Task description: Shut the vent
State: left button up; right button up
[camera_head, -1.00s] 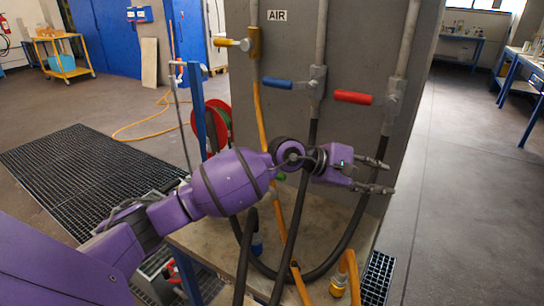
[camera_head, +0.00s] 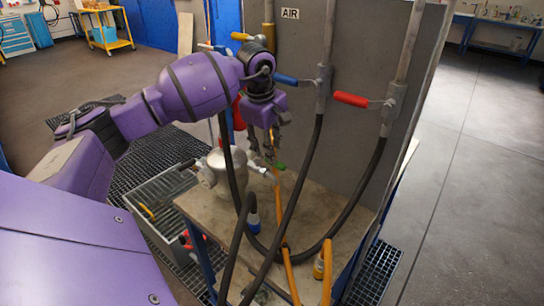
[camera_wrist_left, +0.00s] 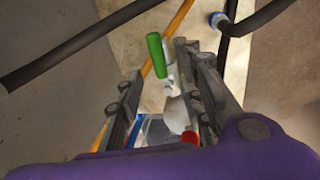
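A pale metal flanged vessel (camera_head: 228,172) stands at the left end of the bench. A small valve with a green handle (camera_head: 280,166) sticks out on its right side; no label shows on it. In the left wrist view the green handle (camera_wrist_left: 157,55) lies ahead, between the lines of the two fingers, with a whitish valve body just below it. My left gripper (camera_head: 264,152) points down, just above and left of the green handle. It is open and empty. Its fingers also show in the left wrist view (camera_wrist_left: 158,66), apart from each other. My right gripper is out of view.
Blue (camera_head: 285,79) and red (camera_head: 350,98) lever handles stick out from pipes on the grey panel (camera_head: 300,50), by an AIR sign. Black hoses hang right of my gripper and cross the bench (camera_head: 305,215). A grated floor lies left.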

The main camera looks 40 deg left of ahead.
pick_arm(q)
jog(key=f, duration=0.2)
jog(key=w+f, duration=0.1)
jog(key=f, duration=0.1)
jog(key=shift+d+f, duration=0.1)
jog(key=shift+f, duration=0.25)
jog(key=shift+c, duration=0.3)
grip_shut()
